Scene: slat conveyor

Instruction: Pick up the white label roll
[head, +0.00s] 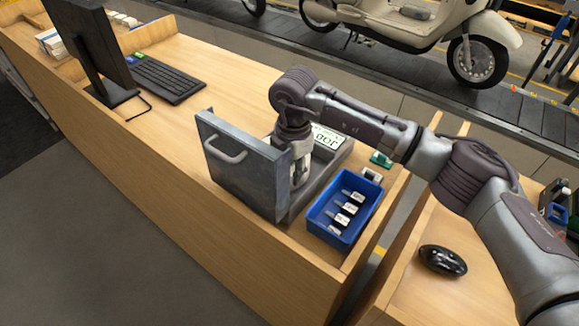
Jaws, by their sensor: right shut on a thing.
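My right gripper (299,180) reaches down into an open grey metal box (285,217) on the wooden bench. It is shut on a pale thing that seems to be the white label roll (302,149). The fingers and the box hide most of it, so its shape is hard to make out. A white plate with dark lettering (328,138) lies at the back of the box. My left gripper is not in view.
A blue bin (338,232) with several small white-labelled items stands right of the box. Small green (381,159) and white (372,175) items lie behind it. A keyboard (166,80) and monitor (92,45) are at the left. A black mouse-like object (442,261) lies at the right. A conveyor carries a scooter behind.

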